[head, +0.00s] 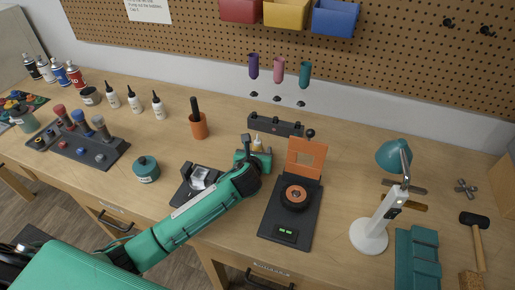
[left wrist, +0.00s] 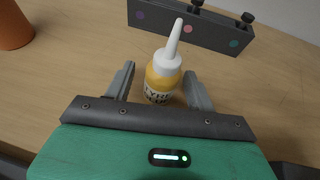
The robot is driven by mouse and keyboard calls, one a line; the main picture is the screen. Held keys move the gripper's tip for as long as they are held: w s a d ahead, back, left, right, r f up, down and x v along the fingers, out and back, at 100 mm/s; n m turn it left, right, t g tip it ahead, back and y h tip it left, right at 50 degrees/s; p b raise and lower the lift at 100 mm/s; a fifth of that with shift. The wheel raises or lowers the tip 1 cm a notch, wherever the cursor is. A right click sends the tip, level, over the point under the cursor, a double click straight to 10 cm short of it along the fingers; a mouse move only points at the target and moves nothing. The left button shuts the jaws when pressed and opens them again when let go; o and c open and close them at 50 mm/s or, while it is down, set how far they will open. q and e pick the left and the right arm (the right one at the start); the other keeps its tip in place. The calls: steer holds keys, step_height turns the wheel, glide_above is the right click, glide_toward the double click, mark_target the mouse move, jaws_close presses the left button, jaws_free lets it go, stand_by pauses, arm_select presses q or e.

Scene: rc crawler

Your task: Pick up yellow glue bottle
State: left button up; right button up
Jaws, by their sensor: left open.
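The yellow glue bottle (left wrist: 163,77) stands upright on the workbench, with a white pointed nozzle and a dark-lettered label. In the left wrist view my left gripper (left wrist: 160,85) is open, with one finger on each side of the bottle, and the bottle's lower part is hidden by the gripper body. In the head view the bottle (head: 257,143) shows only partly beyond my left gripper (head: 254,153). My right gripper is not in view.
A dark rack (head: 275,125) with coloured dots stands just behind the bottle. An orange cup (head: 199,128) is to the left. A black stand with an orange plate (head: 306,157) and a white-and-teal lamp (head: 369,236) are to the right. Several white bottles stand at the back left.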

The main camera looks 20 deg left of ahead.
arm_select(q)
steer(key=shift+w, duration=0.1)
steer(key=shift+f, duration=0.1)
steer(key=c, duration=1)
steer(key=shift+c, duration=0.4)
